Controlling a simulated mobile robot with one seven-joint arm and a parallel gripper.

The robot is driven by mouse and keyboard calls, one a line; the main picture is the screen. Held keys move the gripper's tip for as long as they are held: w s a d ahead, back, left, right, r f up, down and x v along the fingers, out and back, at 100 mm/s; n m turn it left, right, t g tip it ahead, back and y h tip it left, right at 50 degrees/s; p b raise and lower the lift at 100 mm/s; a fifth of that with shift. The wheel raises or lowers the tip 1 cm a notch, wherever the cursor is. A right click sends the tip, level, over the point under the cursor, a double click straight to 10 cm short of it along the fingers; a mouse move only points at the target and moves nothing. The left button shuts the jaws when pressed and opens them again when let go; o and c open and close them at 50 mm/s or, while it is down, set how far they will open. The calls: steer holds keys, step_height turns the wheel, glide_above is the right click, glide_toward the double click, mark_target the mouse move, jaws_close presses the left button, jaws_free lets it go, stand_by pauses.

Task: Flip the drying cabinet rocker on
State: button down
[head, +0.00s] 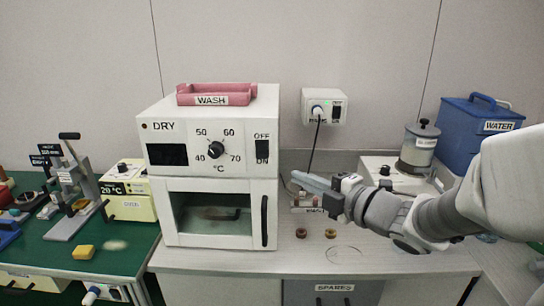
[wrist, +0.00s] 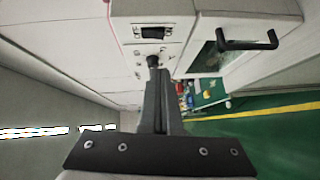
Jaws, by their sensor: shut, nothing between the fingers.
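The white drying cabinet (head: 222,177), marked DRY, stands on the grey bench left of my gripper. Its dark rocker (head: 262,151) is at the right of the front panel, with OFF above and ON below. The rocker also shows in the wrist view (wrist: 154,32), beyond my fingertips and near the top edge. I cannot tell which side of it is pressed. The cabinet's display (head: 166,155) is dark. My gripper (head: 294,177) is shut and empty, pointing left, to the right of the rocker and a little lower in the head view. It appears apart from the panel.
The black temperature knob (head: 215,150) and the door handle (head: 264,220) stick out near the rocker; the handle also shows in the wrist view (wrist: 247,42). A wall socket (head: 324,107) with a plug and cord is behind. A pink WASH tray (head: 216,97) tops the cabinet.

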steer(key=shift+s+a+f+n+y, duration=0.15)
steer(key=shift+a+n+y, duration=0.1)
steer(key=shift+n+y, duration=0.15)
glide_toward(257, 157)
steer(key=w+a, duration=0.3)
steer(key=a, duration=0.1)
steer(key=shift+w+d+f, duration=0.1)
steer(key=shift+w, duration=0.55)
